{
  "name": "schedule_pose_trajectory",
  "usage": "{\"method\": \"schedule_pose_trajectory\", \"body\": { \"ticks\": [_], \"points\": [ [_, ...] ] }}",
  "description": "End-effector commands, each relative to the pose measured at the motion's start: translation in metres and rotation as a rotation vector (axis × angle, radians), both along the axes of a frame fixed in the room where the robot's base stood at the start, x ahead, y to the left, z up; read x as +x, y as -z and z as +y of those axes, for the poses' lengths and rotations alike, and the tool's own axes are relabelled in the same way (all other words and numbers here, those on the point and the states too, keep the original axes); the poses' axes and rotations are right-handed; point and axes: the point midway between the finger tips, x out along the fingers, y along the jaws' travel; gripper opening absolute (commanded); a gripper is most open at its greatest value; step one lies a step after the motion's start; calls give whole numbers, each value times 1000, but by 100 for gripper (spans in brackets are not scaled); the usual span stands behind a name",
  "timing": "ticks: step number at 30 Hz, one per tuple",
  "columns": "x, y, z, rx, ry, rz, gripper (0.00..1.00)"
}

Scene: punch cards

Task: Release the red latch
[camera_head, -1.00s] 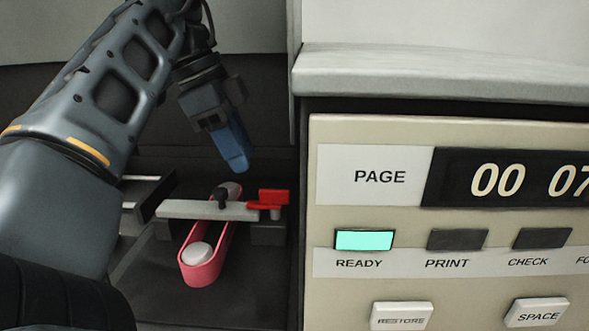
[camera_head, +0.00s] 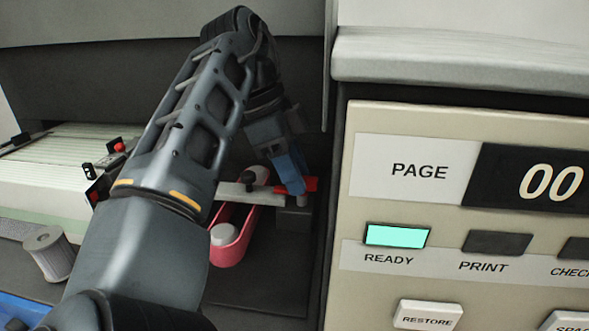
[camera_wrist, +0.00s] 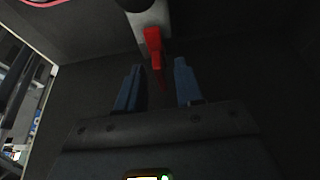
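The red latch (camera_head: 310,184) sits at the right end of a pale bar (camera_head: 272,194) with a black knob, across a pink tray (camera_head: 235,238). In the wrist view the latch (camera_wrist: 154,48) shows as a red upright piece at the bar's end. My gripper (camera_wrist: 158,78) is open there, its two blue fingers on either side of the latch's lower part, with gaps visible. In the head view my gripper (camera_head: 297,190) is right at the latch and covers part of it. I cannot tell whether a finger touches it.
A beige panel (camera_head: 400,280) with a lit READY lamp (camera_head: 397,236) stands close on the right. A grey block (camera_head: 294,222) lies under the bar's right end. At the left are a card stack (camera_head: 60,160) and a grey spool (camera_head: 50,253).

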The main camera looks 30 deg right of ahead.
Motion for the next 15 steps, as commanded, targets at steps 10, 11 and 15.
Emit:
{"method": "schedule_pose_trajectory", "body": {
  "ticks": [10, 11, 15],
  "points": [
    [0, 0, 0, -1, 0, 1, 13],
    [0, 0, 0, -1, 0, 1, 10],
    [0, 0, 0, -1, 0, 1, 0]
  ]
}}
